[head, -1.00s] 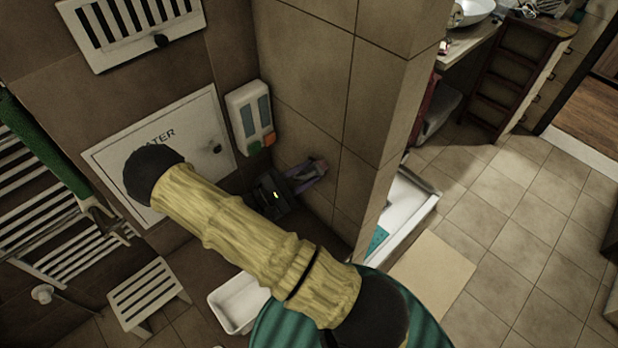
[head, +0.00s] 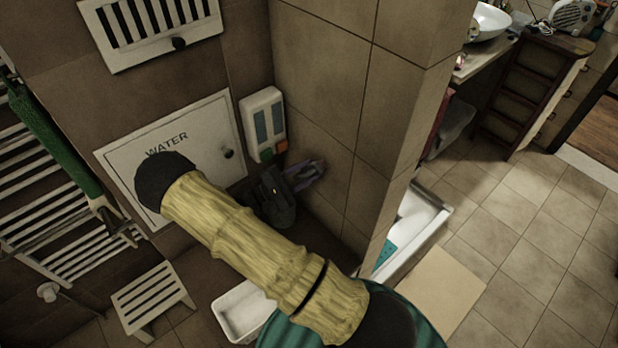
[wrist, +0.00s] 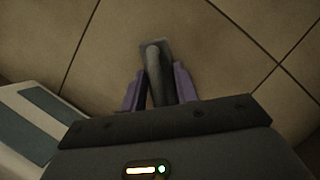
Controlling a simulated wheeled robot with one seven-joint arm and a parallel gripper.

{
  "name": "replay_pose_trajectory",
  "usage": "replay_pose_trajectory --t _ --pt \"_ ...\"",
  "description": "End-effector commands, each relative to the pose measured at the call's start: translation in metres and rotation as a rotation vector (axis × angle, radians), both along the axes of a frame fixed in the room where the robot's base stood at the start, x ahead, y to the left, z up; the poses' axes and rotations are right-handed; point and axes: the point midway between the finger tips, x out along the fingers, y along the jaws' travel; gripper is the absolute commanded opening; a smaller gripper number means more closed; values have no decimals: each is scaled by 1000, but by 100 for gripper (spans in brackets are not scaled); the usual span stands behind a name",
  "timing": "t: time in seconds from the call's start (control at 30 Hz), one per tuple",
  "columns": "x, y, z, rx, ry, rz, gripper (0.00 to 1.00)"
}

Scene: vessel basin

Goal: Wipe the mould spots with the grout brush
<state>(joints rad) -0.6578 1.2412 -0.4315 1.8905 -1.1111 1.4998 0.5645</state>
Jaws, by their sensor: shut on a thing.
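My gripper (head: 308,175) is in front of the tiled wall, just right of and below the wall dispenser in the head view. In the wrist view its two purple fingers (wrist: 160,88) are shut on the grey handle of the grout brush (wrist: 153,70). The brush points away from me, and its flat, pale grey head is at or close to the beige tiles. I cannot tell whether it touches them. The brush is too small and dark to make out in the head view. I can make out no mould spots in either view.
The dispenser (head: 263,124) is close beside my gripper, also at left in the wrist view (wrist: 40,125). A WATER hatch (head: 125,163), towel radiator (head: 50,215), slatted stool (head: 150,300) and white tub (head: 240,312) are to the left. The wall ends at a corner right of my gripper.

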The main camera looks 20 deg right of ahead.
Motion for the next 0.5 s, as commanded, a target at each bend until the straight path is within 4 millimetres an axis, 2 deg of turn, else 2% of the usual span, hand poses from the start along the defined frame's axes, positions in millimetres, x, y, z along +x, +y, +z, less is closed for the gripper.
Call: replay_pose_trajectory --t 0.2,0.5 --pt "13 5 0 -1 -1 1 12" --pt "13 5 0 -1 1 0 12"
